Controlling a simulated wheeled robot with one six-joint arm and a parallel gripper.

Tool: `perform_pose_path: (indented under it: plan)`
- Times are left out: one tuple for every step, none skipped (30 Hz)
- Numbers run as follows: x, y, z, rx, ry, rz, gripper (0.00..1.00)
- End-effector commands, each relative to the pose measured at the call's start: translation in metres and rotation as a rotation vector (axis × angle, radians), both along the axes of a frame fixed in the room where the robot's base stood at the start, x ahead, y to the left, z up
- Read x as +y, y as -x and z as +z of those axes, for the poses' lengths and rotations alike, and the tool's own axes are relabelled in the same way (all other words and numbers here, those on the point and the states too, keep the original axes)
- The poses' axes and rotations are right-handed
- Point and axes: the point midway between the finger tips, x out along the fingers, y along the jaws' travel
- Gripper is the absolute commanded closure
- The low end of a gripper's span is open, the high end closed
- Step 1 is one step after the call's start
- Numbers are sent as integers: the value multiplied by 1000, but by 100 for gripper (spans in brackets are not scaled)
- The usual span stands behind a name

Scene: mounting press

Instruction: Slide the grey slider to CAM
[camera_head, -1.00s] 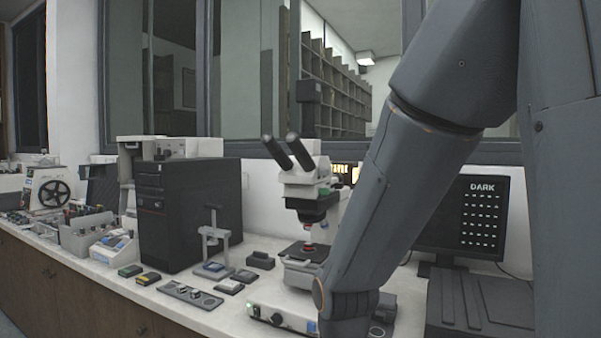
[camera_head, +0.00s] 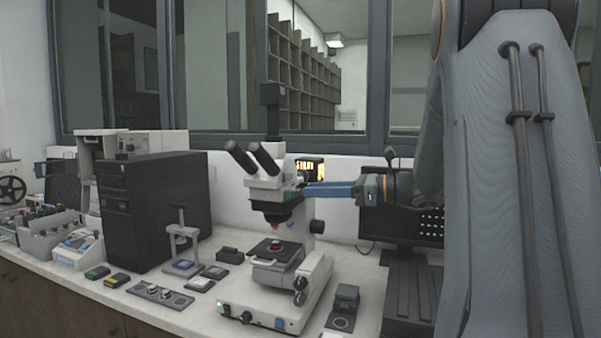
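The white microscope (camera_head: 268,182) stands on the bench in the middle, with two black eyepieces pointing up to the left and a dark camera tube (camera_head: 272,95) on top. My gripper (camera_head: 308,188) reaches in from the right with long blue fingers, level with the microscope head. The fingertips are at the right side of the head; I cannot tell whether they touch it. The fingers overlap from this side, so their opening does not show. I cannot make out the grey slider or a CAM mark; the fingertips may cover that spot.
A small lit display (camera_head: 309,169) is behind the head. A black computer tower (camera_head: 150,208) stands left, and a dark monitor (camera_head: 412,226) right, partly behind my arm. Several small boxes and a slide holder (camera_head: 160,295) lie on the white bench. A grey block (camera_head: 345,299) sits right of the microscope base.

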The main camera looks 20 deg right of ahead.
Motion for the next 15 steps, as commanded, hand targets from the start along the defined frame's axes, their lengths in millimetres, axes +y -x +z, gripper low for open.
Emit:
perform_pose_path:
  plan:
    - [-13,-1,12,-15,-33,-23,67]
    - [-18,-2,17,-23,-49,-31,67]
    - [-22,-2,22,-30,-65,-39,67]
    - [-24,-3,25,-34,-73,-44,67]
    - [-25,-4,27,-37,-79,-46,67]
    - [-24,-6,28,-39,-84,-47,67]
    - [-22,-8,28,-39,-85,-47,67]
    - [-20,-10,29,-39,-85,-47,67]
    - [-16,-14,29,-39,-86,-46,67]
    - [-13,-17,29,-39,-86,-46,67]
    - [-9,-20,29,-39,-86,-45,67]
    - [-4,-25,29,-37,-84,-45,67]
    - [-1,-28,29,-38,-83,-45,67]
    - [3,-32,29,-39,-84,-44,67]
    - [7,-36,29,-39,-84,-45,67]
